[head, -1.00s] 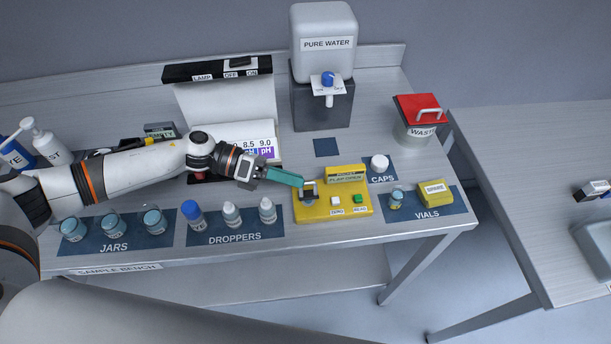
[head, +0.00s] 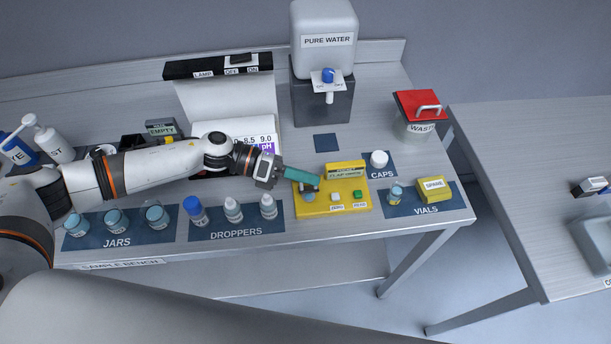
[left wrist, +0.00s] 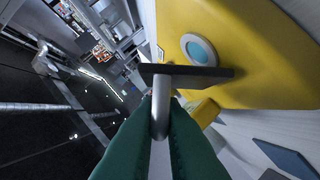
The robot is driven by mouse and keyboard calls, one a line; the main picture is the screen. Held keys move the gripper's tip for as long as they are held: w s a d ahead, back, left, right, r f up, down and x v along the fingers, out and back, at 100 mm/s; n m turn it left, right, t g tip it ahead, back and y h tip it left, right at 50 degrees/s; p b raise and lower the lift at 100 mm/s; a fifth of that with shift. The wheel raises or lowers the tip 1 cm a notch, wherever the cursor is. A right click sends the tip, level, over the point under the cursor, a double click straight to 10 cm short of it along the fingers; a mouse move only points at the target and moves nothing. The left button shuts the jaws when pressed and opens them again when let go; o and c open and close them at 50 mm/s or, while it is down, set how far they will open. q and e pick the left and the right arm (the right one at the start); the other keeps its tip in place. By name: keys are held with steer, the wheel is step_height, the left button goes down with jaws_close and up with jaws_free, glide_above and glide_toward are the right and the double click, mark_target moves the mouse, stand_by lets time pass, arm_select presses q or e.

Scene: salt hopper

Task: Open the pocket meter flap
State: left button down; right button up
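The pocket meter (head: 338,208) is a yellow block on the bench, right of the droppers, with a white and a green button. My left gripper (head: 318,180) has teal fingers over its left part. In the left wrist view the fingers (left wrist: 160,125) are closed around a grey handle (left wrist: 161,104) joined to a thin dark flap (left wrist: 188,76). The flap shows nearly edge-on, raised from the yellow face (left wrist: 255,60). A round blue-grey well (left wrist: 199,49) shows uncovered beside it. The fingers partly hide the flap in the head view. My right gripper is out of view.
Droppers (head: 233,211) and jars (head: 116,221) stand left of the meter, close below my left arm. Caps (head: 379,159), a vial (head: 396,192) and a yellow spare box (head: 434,189) are to the right. The water dispenser (head: 322,95) and waste bin (head: 417,126) stand behind.

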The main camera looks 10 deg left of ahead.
arm_select(q)
steer(key=shift+s+d+f+g, duration=0.15)
steer(key=shift+s+g, duration=0.15)
steer(key=shift+w+f+n+b, duration=0.15)
steer(key=shift+n+b, duration=0.15)
steer(key=shift+b, duration=0.3)
steer(key=shift+w+n+g+h+b, duration=0.45)
steer(key=shift+n+b, duration=0.25)
steer(key=shift+b, duration=0.3)
steer(key=shift+w+a+n+h+b, duration=0.2)
steer(key=shift+n+h+b, duration=0.1)
steer(key=shift+n+b, duration=0.3)
steer(key=shift+w+a+n+h+b, duration=0.1)
steer(key=shift+w+n+h+b, duration=0.15)
steer(key=shift+n+b, duration=0.3)
steer(key=shift+w+n+g+b, duration=0.15)
steer(key=shift+n+g+b, duration=0.2)
steer(key=shift+n+b, duration=0.2)
steer(key=shift+a+r, duration=0.1)
steer(key=shift+r, duration=0.1)
steer(key=shift+h, duration=0.3)
steer(key=c, duration=1.6)
jaws_free()
steer(key=shift+r, duration=0.1)
steer(key=shift+o, duration=0.2)
